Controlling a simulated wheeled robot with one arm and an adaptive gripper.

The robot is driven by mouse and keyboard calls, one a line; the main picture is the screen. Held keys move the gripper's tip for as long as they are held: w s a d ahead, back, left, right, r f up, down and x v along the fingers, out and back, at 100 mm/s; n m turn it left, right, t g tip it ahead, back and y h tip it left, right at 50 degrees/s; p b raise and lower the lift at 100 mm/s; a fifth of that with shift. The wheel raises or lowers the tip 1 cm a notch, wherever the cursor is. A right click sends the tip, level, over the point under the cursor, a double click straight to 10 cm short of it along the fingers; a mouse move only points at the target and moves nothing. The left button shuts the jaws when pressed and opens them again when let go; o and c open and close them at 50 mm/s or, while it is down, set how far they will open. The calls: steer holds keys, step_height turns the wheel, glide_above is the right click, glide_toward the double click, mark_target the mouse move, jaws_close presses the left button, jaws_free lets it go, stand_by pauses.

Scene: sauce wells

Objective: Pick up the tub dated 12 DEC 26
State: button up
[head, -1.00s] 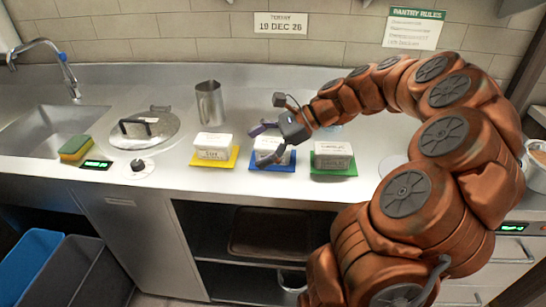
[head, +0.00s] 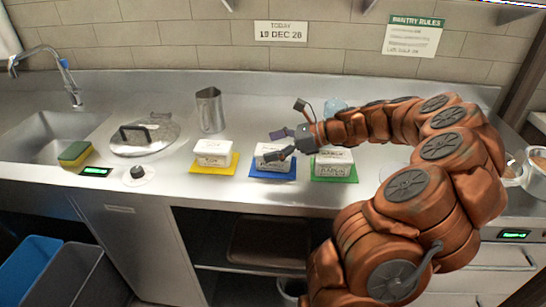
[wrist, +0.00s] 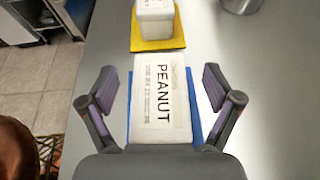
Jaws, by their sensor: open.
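Three white tubs stand on coloured mats: one on the yellow mat (head: 222,170), one on the blue mat (head: 272,175), one on the green mat (head: 334,178). The middle tub (head: 268,163), on the blue mat, reads PEANUT in the wrist view (wrist: 160,105). Its smaller use-by line is too blurred to read surely. The left tub (head: 212,152) also shows in the wrist view (wrist: 155,22); its label is cut off.
A metal cup (head: 210,110) and a pot lid (head: 145,135) stand behind and left on the steel counter. A sponge (head: 75,153) lies near the sink. A wall sign (head: 281,31) shows today's date, apparently 19 DEC 26. The counter's front edge is close to the mats.

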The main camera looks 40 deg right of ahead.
steer(key=shift+x, duration=1)
steer(key=shift+s, duration=0.1)
steer(key=shift+c, duration=0.4)
steer(key=c, duration=1.4)
steer(key=shift+r, duration=0.1)
